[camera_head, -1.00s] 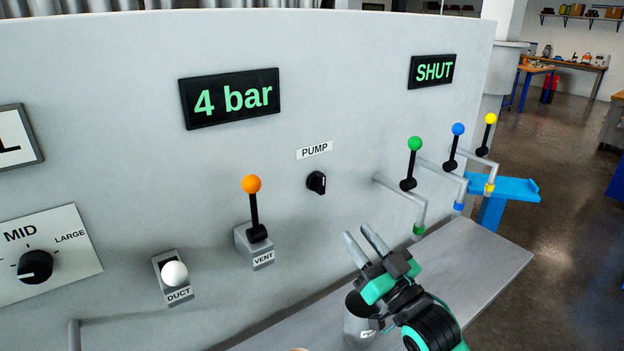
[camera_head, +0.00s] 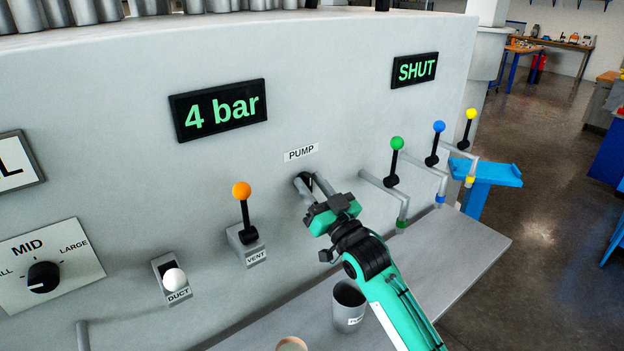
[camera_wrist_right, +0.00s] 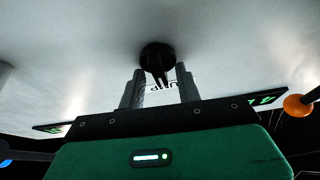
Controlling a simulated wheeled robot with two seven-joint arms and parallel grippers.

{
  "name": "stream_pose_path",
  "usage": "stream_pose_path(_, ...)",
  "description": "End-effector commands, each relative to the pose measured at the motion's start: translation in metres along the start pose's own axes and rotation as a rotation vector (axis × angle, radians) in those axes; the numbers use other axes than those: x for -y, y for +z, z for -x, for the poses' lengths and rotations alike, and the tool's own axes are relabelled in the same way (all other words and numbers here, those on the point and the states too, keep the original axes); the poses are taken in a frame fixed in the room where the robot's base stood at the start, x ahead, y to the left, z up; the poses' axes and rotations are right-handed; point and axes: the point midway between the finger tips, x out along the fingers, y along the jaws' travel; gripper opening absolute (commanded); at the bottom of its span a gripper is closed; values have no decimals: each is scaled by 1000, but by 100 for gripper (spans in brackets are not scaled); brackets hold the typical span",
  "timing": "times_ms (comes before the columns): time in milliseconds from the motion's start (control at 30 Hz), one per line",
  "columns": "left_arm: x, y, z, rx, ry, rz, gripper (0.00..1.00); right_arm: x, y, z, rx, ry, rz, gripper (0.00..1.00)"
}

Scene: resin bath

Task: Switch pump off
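The black pump knob (camera_head: 302,178) is on the grey panel under the PUMP label (camera_head: 301,153). My right gripper (camera_head: 309,184) is in front of it and partly hides it in the head view. In the right wrist view the knob (camera_wrist_right: 157,58) sits just beyond and between the two fingertips (camera_wrist_right: 160,78). The display (camera_head: 217,108) above left reads 4 bar. My left gripper is not in view.
An orange-topped vent lever (camera_head: 242,191) stands left of the knob. Green (camera_head: 397,144), blue (camera_head: 439,127) and yellow (camera_head: 471,114) levers with pipes are to the right, under a SHUT display (camera_head: 415,70). A grey cup (camera_head: 349,305) stands on the ledge below my arm.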

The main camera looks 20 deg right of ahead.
Motion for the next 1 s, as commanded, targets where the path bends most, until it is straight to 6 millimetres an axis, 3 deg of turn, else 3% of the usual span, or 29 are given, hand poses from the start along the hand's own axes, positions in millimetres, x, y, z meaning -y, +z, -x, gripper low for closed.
stream_pose_path(300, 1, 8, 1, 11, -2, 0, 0, 0, 0, -2, -1, 0, 1, 32)
stream_pose_path(467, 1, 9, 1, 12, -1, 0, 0, 0, 0, -2, 0, 0, 0, 1)
stream_pose_path(1000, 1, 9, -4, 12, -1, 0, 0, 0, 0, -2, 0, -35, 86, 0)
